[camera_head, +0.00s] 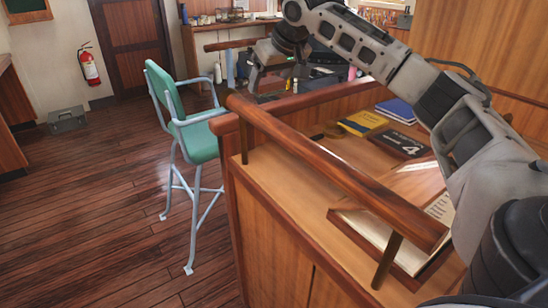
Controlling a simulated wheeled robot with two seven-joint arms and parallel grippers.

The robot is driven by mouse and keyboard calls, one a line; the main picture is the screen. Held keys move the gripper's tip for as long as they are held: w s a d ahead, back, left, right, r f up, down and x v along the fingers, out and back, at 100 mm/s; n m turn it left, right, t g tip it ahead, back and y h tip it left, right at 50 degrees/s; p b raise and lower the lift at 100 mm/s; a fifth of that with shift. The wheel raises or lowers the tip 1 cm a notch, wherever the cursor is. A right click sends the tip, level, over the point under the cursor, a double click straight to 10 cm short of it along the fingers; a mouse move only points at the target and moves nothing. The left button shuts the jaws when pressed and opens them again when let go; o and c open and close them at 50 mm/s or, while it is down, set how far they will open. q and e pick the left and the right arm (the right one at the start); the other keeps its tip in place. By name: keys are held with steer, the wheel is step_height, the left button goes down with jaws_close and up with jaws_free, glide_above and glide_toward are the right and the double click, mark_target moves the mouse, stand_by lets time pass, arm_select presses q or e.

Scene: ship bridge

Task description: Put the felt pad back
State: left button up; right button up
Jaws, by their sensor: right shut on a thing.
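My right gripper (254,80) is at the end of my right arm, which comes in from the right and bends over at the top. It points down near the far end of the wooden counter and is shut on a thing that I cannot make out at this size. I cannot pick out the felt pad for certain. My left gripper is not in view.
A wooden handrail (335,175) runs along the near side of the chart counter. On the counter lie a yellow book (362,122), a dark book marked 4 (402,145) and blue books (397,108). A green high chair (188,125) stands left on open floor.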

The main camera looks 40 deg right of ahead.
mark_target(280, 81)
steer(key=shift+d+f, duration=1.1)
steer(key=shift+f, duration=0.05)
step_height(280, 81, down, 11)
steer(key=shift+f, duration=0.7)
step_height(280, 81, down, 4)
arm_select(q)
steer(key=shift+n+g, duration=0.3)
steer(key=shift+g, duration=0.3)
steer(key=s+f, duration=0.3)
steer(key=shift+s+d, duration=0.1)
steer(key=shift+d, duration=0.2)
arm_select(e)
steer(key=shift+f, duration=0.1)
steer(key=o, duration=1)
steer(key=shift+c, duration=0.2)
